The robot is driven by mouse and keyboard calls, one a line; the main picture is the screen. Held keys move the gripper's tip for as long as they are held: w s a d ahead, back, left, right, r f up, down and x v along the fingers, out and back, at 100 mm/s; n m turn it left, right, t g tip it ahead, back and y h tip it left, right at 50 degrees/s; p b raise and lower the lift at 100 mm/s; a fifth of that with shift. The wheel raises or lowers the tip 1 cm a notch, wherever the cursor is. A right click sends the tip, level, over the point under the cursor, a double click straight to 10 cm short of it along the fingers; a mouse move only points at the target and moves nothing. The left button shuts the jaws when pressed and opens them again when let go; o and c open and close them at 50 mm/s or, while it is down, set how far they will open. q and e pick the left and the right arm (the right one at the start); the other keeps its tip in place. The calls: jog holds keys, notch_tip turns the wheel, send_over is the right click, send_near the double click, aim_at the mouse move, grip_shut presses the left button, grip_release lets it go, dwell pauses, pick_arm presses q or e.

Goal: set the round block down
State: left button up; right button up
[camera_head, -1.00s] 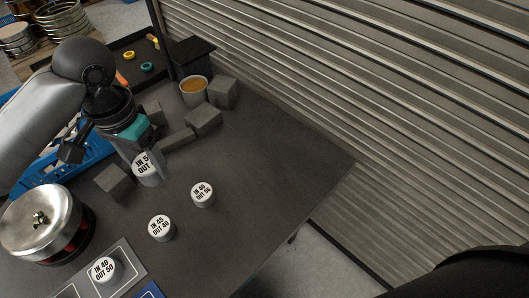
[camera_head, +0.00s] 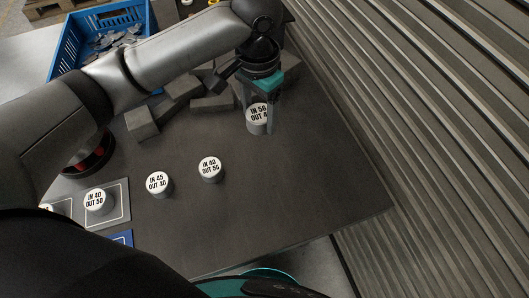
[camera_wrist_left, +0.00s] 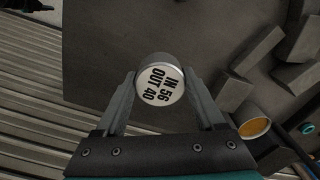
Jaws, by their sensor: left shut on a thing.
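My left gripper (camera_head: 260,118) is shut on a round block (camera_head: 256,117), a short grey cylinder with a white label on top. In the left wrist view the label on the round block (camera_wrist_left: 160,84) reads IN 56 OUT 40, and the block sits between the two fingertips (camera_wrist_left: 160,92). The gripper points down at the far right part of the dark table (camera_head: 290,190). I cannot tell whether the block touches the table. My right gripper is not in view.
Similar round blocks stand on the table: IN 40 OUT 56 (camera_head: 210,169), IN 45 OUT 40 (camera_head: 159,184), and IN 40 OUT 50 (camera_head: 96,201) on a grey plate. Grey rectangular blocks (camera_head: 141,122) lie at the back. A blue crate (camera_head: 68,50) stands back left. A ribbed shutter (camera_head: 440,90) borders the right.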

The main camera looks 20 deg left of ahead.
pick_arm(q)
jog(key=b, duration=0.2)
send_over(261, 160)
notch_tip(261, 160, down, 10)
jog(key=shift+r, duration=0.1)
jog(key=shift+f, duration=0.5)
notch_tip(261, 160, down, 4)
jog(key=shift+w+r+b, duration=0.1)
jog(key=shift+b, duration=0.75)
jog(key=o, duration=1.6)
notch_tip(261, 160, up, 12)
jog(key=p, duration=0.3)
jog(key=shift+p, duration=0.35)
